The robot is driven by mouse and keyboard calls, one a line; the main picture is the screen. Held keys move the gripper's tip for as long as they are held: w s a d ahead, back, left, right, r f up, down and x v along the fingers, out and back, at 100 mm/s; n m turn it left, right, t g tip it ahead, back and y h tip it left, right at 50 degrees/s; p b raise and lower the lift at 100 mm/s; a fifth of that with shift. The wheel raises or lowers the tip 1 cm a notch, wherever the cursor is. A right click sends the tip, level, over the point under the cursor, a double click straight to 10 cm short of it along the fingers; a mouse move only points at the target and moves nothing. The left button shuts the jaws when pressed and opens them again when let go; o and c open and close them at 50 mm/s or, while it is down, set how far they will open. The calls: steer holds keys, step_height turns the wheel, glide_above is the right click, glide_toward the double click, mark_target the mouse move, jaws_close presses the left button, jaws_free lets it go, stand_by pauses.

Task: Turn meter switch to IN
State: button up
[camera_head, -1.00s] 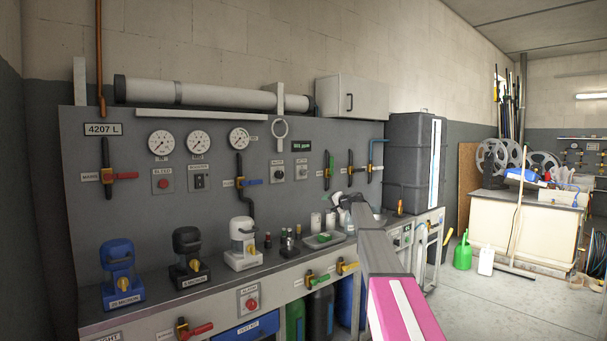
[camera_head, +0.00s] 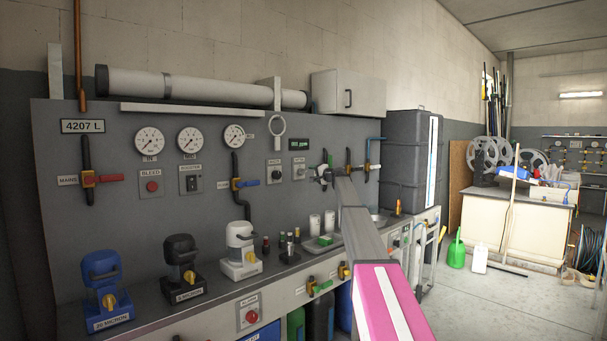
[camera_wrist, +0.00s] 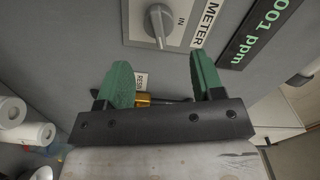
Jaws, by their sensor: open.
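The meter switch (camera_wrist: 158,25) is a grey rotary knob on a light plate, at the top of the wrist view. The word IN is printed to its right, with a METER label (camera_wrist: 205,22) beyond. The knob's bar runs roughly up and down in that view, and does not point at IN. In the head view the switch (camera_head: 300,172) is on the grey panel below a green display. My gripper (camera_wrist: 163,80) has its green fingers apart and empty, short of the knob. In the head view my gripper (camera_head: 322,174) is just right of the switch.
The ppm display (camera_wrist: 262,32) is right of the switch in the wrist view. A brass valve (camera_wrist: 145,99) with a dark lever shows between and behind my fingers. White cylinders (camera_wrist: 30,131) stand at the left. Filter housings (camera_head: 241,245) stand along the bench.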

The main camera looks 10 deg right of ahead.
mark_target(305, 172)
steer(key=x, duration=0.7)
steer(key=shift+w+a, duration=0.2)
steer(key=shift+w, duration=0.1)
steer(key=c, duration=0.8)
